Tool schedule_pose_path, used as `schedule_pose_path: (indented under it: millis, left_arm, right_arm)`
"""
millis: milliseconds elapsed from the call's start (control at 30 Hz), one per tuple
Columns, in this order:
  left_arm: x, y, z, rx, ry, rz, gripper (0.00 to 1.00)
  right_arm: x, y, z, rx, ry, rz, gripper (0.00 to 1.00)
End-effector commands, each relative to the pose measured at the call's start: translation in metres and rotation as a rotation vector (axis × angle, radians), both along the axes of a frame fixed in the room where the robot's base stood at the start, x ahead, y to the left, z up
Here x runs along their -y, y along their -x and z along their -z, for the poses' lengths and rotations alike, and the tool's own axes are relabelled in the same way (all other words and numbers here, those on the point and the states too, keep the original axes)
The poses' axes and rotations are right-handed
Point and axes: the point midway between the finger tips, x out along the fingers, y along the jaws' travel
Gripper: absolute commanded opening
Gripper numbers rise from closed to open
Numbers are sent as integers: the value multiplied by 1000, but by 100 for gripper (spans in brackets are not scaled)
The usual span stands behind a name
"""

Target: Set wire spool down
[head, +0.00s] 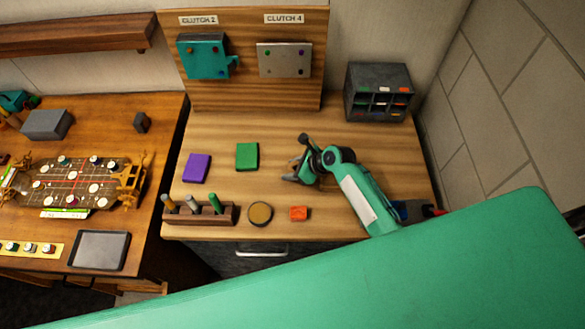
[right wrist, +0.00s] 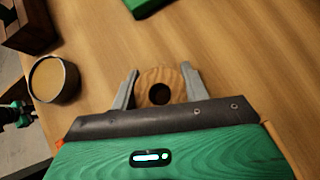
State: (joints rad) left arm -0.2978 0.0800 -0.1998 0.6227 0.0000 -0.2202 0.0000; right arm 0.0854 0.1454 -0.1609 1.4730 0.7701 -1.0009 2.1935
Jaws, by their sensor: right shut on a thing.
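The wire spool (right wrist: 158,76) shows in the right wrist view as a round wooden end with a dark hole in its middle. It sits between the two grey fingers of my right gripper (right wrist: 157,88), which is shut on it. In the head view my right gripper (head: 292,169) is over the middle of the right-hand wooden table (head: 340,222), to the right of the green block. The spool cannot be made out clearly there. I cannot tell whether it touches the tabletop. My left gripper is not in view.
A green block (head: 247,156), a purple block (head: 196,168), a tool rack (head: 200,215), a round tin (head: 260,214) and an orange block (head: 299,213) lie around the gripper. A grey organizer (head: 378,92) stands at the back right. Bare tabletop lies behind the gripper.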

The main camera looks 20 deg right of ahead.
Motion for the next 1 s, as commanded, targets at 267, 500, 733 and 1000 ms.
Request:
schedule_pose_path:
  millis: [267,500,733,1000]
  left_arm:
    - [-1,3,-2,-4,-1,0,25]
    - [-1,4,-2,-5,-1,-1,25]
    - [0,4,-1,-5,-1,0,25]
    - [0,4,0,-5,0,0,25]
  right_arm:
    - [0,0,9,2,1,1,21]
    - [0,0,12,1,1,0,52]
    - [0,0,11,1,1,0,68]
    - [3,2,7,1,1,0,68]
